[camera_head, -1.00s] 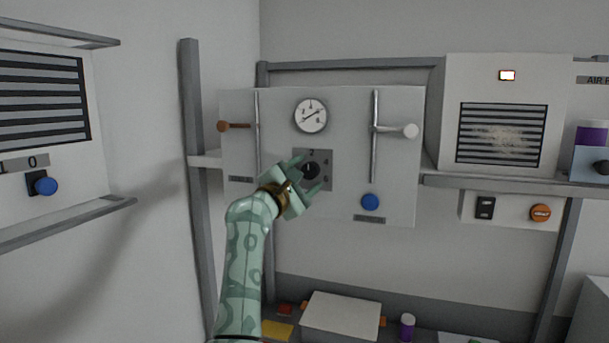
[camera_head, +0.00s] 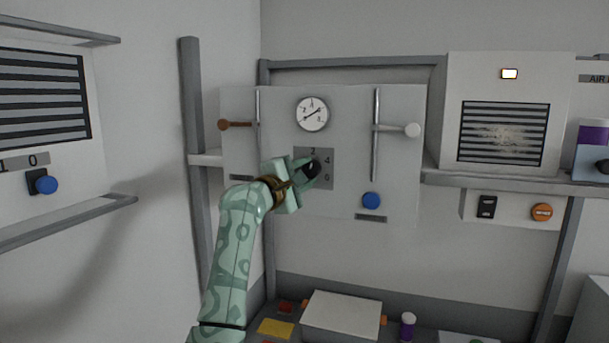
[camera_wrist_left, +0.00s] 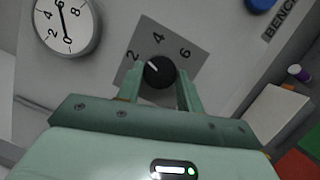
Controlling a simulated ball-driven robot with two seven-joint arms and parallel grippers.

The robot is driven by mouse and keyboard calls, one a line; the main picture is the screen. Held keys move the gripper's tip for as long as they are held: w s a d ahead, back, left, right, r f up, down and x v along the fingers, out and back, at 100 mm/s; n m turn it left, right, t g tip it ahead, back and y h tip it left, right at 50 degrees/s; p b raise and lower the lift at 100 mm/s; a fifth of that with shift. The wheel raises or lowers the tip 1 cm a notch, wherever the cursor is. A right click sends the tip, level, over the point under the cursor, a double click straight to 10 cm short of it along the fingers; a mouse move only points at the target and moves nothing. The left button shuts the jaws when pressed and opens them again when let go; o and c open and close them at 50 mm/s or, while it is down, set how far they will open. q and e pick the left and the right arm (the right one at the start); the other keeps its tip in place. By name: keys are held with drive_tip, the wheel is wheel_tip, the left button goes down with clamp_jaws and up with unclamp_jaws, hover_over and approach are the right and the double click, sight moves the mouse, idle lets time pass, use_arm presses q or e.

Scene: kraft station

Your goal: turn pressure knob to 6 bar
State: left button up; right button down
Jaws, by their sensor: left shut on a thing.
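The black pressure knob (camera_head: 312,168) sits on a grey square plate (camera_head: 327,182) marked 2, 4 and 6 on the white panel. In the left wrist view the knob (camera_wrist_left: 160,73) has a white pointer mark aimed between 2 and 4, nearer 2. My left gripper (camera_head: 314,170) is shut on the knob, one finger on each side; its fingers (camera_wrist_left: 160,88) flank it in the wrist view. The round gauge (camera_head: 312,114) above has a slanted needle; I cannot read its exact value. My right gripper is not in view.
A brown-tipped lever (camera_head: 224,125) and a white-tipped lever (camera_head: 411,130) flank the gauge. A blue button (camera_head: 371,201) sits at the panel's lower right. A white box (camera_head: 341,315) stands below. The space before the panel's right half is clear.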

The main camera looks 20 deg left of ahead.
use_arm(q)
drive_tip(key=m+g, duration=0.1)
drive_tip(key=m, duration=0.2)
drive_tip(key=m+g, duration=0.1)
drive_tip(key=m, duration=0.1)
drive_tip(key=shift+r+m, duration=0.1)
drive_tip(key=shift+m, duration=0.3)
drive_tip(key=m+g+y, duration=0.1)
drive_tip(key=m, duration=0.2)
drive_tip(key=shift+d+m, duration=0.1)
drive_tip(key=shift+m, duration=0.3)
drive_tip(key=m+g+y, duration=0.1)
drive_tip(key=m+y, duration=0.1)
drive_tip(key=m, duration=0.2)
drive_tip(key=shift+d, duration=0.15)
drive_tip(key=m+y, duration=0.2)
drive_tip(key=m, duration=0.1)
drive_tip(key=shift+d+r+m, duration=0.1)
drive_tip(key=shift+d+m, duration=0.05)
drive_tip(key=shift+m, duration=0.15)
drive_tip(key=o, duration=1)
drive_tip(key=shift+r, duration=0.2)
